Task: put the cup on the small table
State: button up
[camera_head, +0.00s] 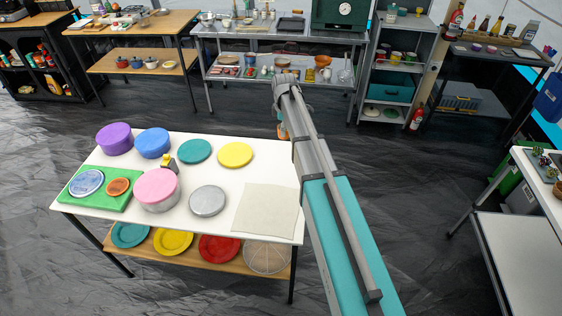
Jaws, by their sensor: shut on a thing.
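My arm reaches forward from the lower right, past the right edge of the white table. My gripper (281,120) is mostly hidden behind the arm's upper part. A small orange thing (282,131) shows there beside the arm, held in the gripper; it may be the cup, but too little shows to be sure. It is beyond the table's right back corner, over the dark floor. The white table (120,212) stands at front left. A second light-topped table (541,188) is partly in view at the right edge. I cannot tell which is the small table.
Round tins, lids, a green board (101,203) and a beige cloth (266,210) cover much of the white table; plates lie on its lower shelf. Shelves and workbenches line the back. A fire extinguisher (417,119) stands at back right. Dark floor (420,180) is clear right of the arm.

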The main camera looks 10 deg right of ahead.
jog(key=s+d+f+b, duration=0.1)
jog(key=s+d, duration=0.1)
jog(key=s, duration=1)
jog(key=shift+s, duration=0.4)
jog(key=shift+w+f, duration=0.1)
jog(key=b, duration=0.8)
send_near(282, 160)
jog(key=shift+s+d+f, duration=0.1)
jog(key=shift+s+d, duration=0.05)
jog(key=shift+s, duration=0.4)
jog(key=shift+s+d+f, duration=0.1)
jog(key=shift+s, duration=0.45)
jog(key=shift+w+a+f+b, duration=0.1)
jog(key=shift+w+f+b, duration=0.5)
jog(key=shift+w+f+b, duration=0.35)
jog(key=shift+f+b, duration=0.1)
jog(key=shift+b, duration=0.05)
jog(key=shift+a+f+b, duration=0.1)
jog(key=shift+f+b, duration=1.4)
jog(key=shift+f, duration=0.05)
